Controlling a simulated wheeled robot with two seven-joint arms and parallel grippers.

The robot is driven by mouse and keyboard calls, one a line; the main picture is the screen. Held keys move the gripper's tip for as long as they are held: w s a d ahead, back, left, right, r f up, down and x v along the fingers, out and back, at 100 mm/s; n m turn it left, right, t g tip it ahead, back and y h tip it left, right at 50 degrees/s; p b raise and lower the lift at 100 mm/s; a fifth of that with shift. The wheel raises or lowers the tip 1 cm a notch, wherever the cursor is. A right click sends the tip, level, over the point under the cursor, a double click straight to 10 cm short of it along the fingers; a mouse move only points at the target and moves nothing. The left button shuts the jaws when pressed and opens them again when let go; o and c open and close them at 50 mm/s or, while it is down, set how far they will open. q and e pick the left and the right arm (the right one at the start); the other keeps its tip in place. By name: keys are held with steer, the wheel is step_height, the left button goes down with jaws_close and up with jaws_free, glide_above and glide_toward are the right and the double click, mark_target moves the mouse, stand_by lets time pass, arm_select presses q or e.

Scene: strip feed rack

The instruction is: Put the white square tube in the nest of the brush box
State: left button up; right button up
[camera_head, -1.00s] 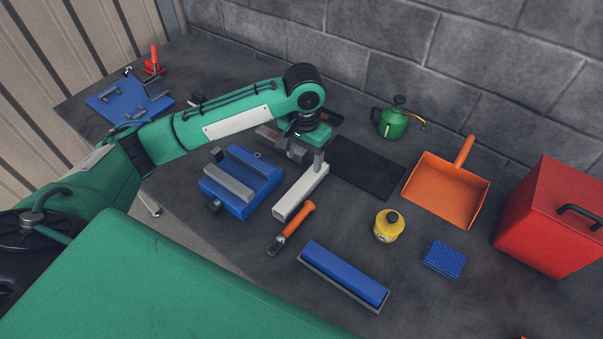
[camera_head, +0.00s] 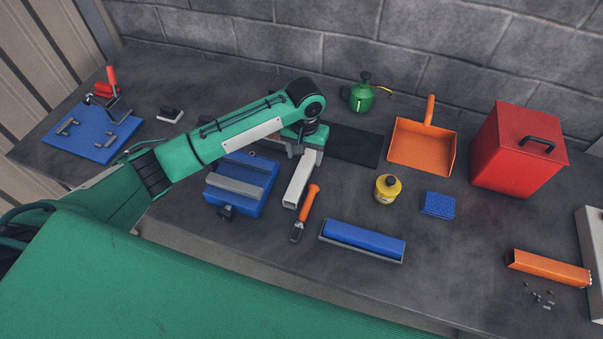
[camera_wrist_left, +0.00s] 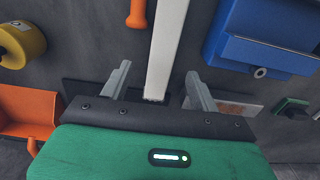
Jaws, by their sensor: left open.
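The white square tube (camera_head: 298,182) lies on the bench beside an orange-handled tool, and it also shows in the left wrist view (camera_wrist_left: 163,45). My left gripper (camera_head: 308,152) is at the tube's far end. In the left wrist view my gripper (camera_wrist_left: 157,82) is open, with one finger on each side of the tube's end and gaps to both. I cannot tell for sure which thing is the brush box; a long blue block in a grey frame (camera_head: 362,241) lies at the front. No nest shows clearly. My right gripper is not in view.
A blue vise (camera_head: 262,190) stands just left of the tube, and the orange-handled tool (camera_head: 308,205) just right. A yellow tin (camera_head: 387,190), blue sponge (camera_head: 437,206), orange dustpan (camera_head: 408,150) and red box (camera_head: 515,155) stand further right.

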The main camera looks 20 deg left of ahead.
mark_target(302, 172)
arm_select(q)
steer(key=f, duration=0.1)
steer(key=f+p, duration=0.1)
steer(key=f, duration=0.1)
steer(key=shift+s+a, duration=0.15)
steer(key=shift+s, duration=0.2)
steer(key=f, duration=0.1)
steer(key=f+p, duration=0.1)
steer(key=f, duration=0.1)
steer(key=shift+s+a+f, duration=0.15)
steer(key=shift+s, duration=0.1)
steer(key=shift+f, duration=0.25)
steer(key=shift+w, duration=0.1)
steer(key=c, duration=1.3)
jaws_close()
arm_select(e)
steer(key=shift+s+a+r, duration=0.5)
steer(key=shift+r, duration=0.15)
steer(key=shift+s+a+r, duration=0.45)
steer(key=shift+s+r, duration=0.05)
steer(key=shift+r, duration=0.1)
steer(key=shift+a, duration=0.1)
